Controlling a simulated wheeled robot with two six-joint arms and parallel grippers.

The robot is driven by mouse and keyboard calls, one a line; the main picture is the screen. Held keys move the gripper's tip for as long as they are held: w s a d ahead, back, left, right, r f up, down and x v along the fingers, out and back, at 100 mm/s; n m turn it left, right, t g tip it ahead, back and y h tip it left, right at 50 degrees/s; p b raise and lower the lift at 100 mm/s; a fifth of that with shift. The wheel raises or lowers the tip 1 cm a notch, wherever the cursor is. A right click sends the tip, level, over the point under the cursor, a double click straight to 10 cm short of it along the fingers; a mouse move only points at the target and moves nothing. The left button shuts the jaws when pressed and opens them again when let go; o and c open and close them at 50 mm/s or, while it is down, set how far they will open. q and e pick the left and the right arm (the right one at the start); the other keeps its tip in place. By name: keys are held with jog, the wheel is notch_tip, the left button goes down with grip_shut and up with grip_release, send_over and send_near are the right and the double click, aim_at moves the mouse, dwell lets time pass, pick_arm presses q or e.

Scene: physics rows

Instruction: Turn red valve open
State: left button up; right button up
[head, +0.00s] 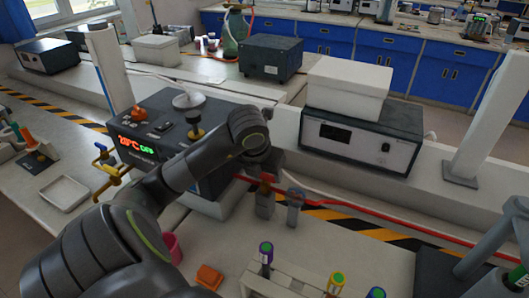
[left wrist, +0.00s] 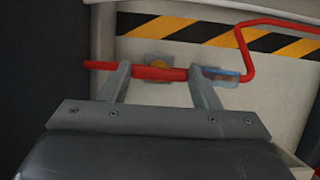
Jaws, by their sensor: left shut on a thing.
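The red valve handle (left wrist: 165,74) is a straight red bar lying crosswise in the left wrist view. A yellow spot shows on the fitting just behind it. My left gripper (left wrist: 160,76) has one finger at each side of the bar's middle part and is shut on it, with the bar's left end sticking out past the left finger. In the head view my left arm reaches over the black instrument and its wrist hides most of the valve. Only a little red (head: 256,180) shows below the wrist there.
The black instrument (head: 140,158) reads 20°C OFF. Yellow taps (head: 107,170) and a white tray (head: 64,193) are left. A red hose (head: 400,223) crosses the striped tape at right. A tube rack (head: 300,288) with colored caps stands in front. A grey instrument (head: 360,140) stands behind.

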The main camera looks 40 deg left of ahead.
pick_arm(q)
jog(key=o, duration=1)
jog(key=v, duration=1.7)
jog(key=shift+s+r+p, duration=0.1)
jog(key=shift+r+p, duration=0.1)
jog(key=shift+p, duration=0.1)
